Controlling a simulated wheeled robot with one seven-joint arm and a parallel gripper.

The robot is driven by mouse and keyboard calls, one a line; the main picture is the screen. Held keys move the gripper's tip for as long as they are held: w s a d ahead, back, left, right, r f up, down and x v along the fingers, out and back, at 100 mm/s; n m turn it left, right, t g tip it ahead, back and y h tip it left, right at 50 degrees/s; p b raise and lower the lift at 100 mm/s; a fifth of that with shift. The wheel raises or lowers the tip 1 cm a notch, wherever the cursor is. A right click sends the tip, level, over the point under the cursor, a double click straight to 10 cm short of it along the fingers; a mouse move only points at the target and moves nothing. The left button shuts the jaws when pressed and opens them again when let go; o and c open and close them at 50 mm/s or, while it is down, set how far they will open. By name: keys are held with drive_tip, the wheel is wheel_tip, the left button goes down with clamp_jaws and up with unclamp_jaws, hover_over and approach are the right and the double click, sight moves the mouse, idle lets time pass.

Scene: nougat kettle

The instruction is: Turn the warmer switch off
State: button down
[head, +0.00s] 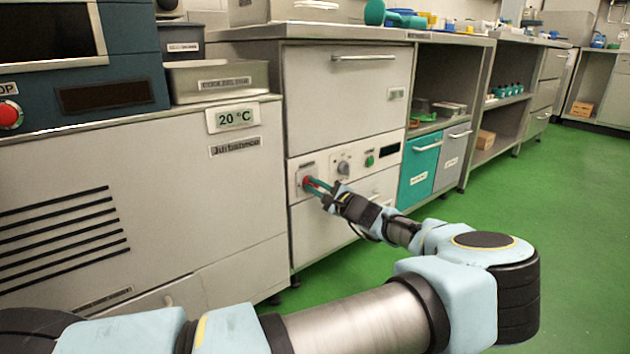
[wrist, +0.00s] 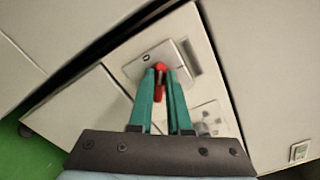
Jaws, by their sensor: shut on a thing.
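The warmer switch is a red lever (wrist: 159,92) on a pale plate (wrist: 150,62), seen in the wrist view. In the head view the red switch (head: 308,183) shows at the left end of the control panel of the grey cabinet. My gripper (wrist: 161,72) has green fingers, one on each side of the red lever, and is shut on it. In the head view my gripper (head: 317,186) reaches the panel from the lower right. The fingers partly hide the lever, and I cannot tell its on or off position.
On the same panel are a round knob (head: 343,168), a green button (head: 369,161) and a dark display (head: 389,150). A drawer with a handle (head: 363,57) is above. A red stop button (head: 10,114) is on the machine at left. Green floor (head: 560,230) is clear at right.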

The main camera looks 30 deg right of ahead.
drive_tip(key=shift+a+f+n, duration=0.1)
drive_tip(key=shift+f+n, duration=0.15)
drive_tip(key=shift+n, duration=1.5)
drive_tip(key=shift+a+f+n, duration=0.1)
drive_tip(key=shift+f+n, duration=0.1)
drive_tip(key=shift+n, duration=1.55)
drive_tip(key=c, duration=0.9)
unclamp_jaws()
drive_tip(key=shift+o, duration=0.2)
drive_tip(key=shift+s+d, duration=0.1)
drive_tip(key=shift+s, duration=0.05)
drive_tip(key=s+d+p, duration=0.2)
drive_tip(key=s+p, duration=0.1)
drive_tip(key=s, duration=0.7)
drive_tip(key=shift+s, duration=0.2)
